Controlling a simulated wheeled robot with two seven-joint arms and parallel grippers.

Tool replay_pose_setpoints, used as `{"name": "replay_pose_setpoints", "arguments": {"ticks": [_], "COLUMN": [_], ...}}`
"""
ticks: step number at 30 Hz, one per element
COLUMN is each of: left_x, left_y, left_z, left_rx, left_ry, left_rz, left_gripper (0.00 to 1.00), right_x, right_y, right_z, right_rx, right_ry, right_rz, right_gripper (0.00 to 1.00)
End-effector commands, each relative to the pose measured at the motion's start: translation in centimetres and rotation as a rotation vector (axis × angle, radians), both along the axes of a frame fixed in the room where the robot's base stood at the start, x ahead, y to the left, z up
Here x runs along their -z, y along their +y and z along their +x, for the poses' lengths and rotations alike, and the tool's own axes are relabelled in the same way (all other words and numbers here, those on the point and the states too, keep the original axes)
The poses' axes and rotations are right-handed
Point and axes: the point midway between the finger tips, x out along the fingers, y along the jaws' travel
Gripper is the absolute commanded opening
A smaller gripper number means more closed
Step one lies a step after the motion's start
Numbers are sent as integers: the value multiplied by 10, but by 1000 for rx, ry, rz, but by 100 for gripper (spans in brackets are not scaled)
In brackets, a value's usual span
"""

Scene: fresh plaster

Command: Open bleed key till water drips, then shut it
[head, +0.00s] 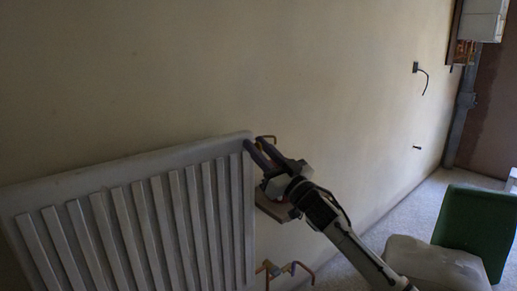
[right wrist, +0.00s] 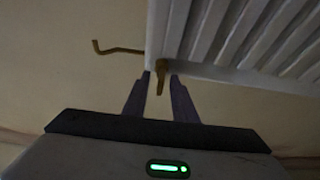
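The pale ribbed radiator (head: 130,215) hangs on the wall at the left of the head view; its corner also fills the upper right of the right wrist view (right wrist: 245,35). A small brass bleed key (right wrist: 161,78) sticks out from the radiator's corner. My right gripper (head: 254,143) is at the radiator's upper right corner. In the right wrist view its two dark fingers (right wrist: 160,83) stand apart, one on each side of the key, with gaps showing. The fingers hide the key in the head view. No water shows. My left gripper is out of view.
A bent brass pipe (right wrist: 118,49) runs beside the radiator corner. Brass valve fittings (head: 288,268) are at the radiator's lower right. A grey block (head: 436,264) and a green panel (head: 474,226) stand on the floor at right. A cable (head: 424,78) hangs from the wall.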

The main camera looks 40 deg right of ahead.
Motion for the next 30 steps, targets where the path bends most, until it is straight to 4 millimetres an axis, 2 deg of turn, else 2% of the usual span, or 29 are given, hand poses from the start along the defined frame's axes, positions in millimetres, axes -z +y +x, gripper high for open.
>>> {"name": "replay_pose_setpoints", "arguments": {"ticks": [5, 9, 20, 30], "left_x": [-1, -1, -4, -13], "left_y": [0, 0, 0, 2], "left_z": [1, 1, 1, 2], "left_rx": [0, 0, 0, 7], "left_ry": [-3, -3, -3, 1], "left_rz": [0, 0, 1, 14], "left_gripper": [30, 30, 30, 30], "right_x": [0, 0, 0, -2], "right_y": [0, 0, 0, 0], "right_z": [0, 0, 0, 0], "right_rx": [0, 0, 0, 1], "right_ry": [1, 0, -1, -16], "right_rz": [0, 0, -31, -239], "right_gripper": [23, 0, 0, 0]}}
